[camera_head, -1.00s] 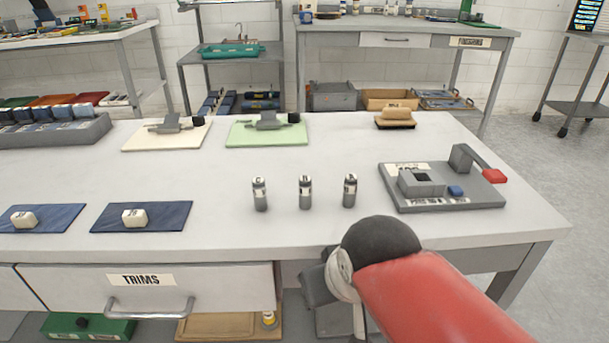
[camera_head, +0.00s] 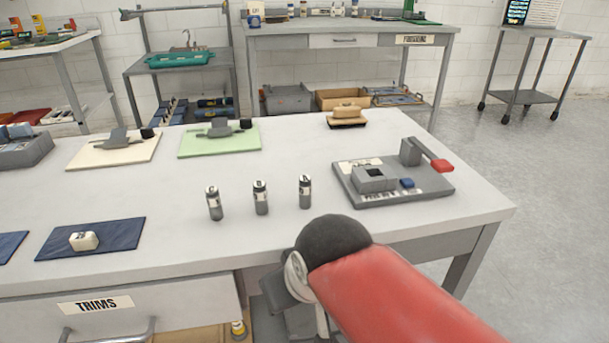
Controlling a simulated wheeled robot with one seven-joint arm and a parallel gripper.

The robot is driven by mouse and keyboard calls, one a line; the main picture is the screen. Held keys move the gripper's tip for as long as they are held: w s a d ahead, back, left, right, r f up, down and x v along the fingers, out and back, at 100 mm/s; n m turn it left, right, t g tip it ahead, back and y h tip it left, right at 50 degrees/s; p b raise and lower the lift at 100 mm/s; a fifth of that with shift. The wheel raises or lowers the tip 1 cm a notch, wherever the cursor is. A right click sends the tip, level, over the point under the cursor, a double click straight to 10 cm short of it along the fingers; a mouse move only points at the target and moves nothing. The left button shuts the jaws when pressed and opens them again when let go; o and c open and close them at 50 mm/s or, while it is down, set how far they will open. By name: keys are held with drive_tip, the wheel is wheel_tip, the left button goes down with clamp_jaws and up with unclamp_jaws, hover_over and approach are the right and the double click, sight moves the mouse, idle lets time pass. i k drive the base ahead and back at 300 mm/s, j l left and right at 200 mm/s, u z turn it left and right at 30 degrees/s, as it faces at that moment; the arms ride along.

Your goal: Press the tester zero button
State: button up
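The tester (camera_head: 383,200) is a grey flat unit near the right end of the white table. It carries a raised grey block with a dark square socket (camera_head: 374,179), a small blue button (camera_head: 407,183) to the right of it, and a grey lever with a red end (camera_head: 442,166). Its labels are too small to read for sure. The gripper's fingertips are not clearly visible; grey parts beside the joint are partly hidden.
Three labelled cylinders (camera_head: 261,198) stand left of the tester. A white block (camera_head: 84,240) lies on a blue mat (camera_head: 122,232). Fixtures on cream (camera_head: 88,157) and green (camera_head: 190,149) boards and a tan block (camera_head: 347,111) sit farther back. The table's front right is clear.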

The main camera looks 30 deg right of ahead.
sight(406, 181)
drive_tip(key=z, duration=1.25)
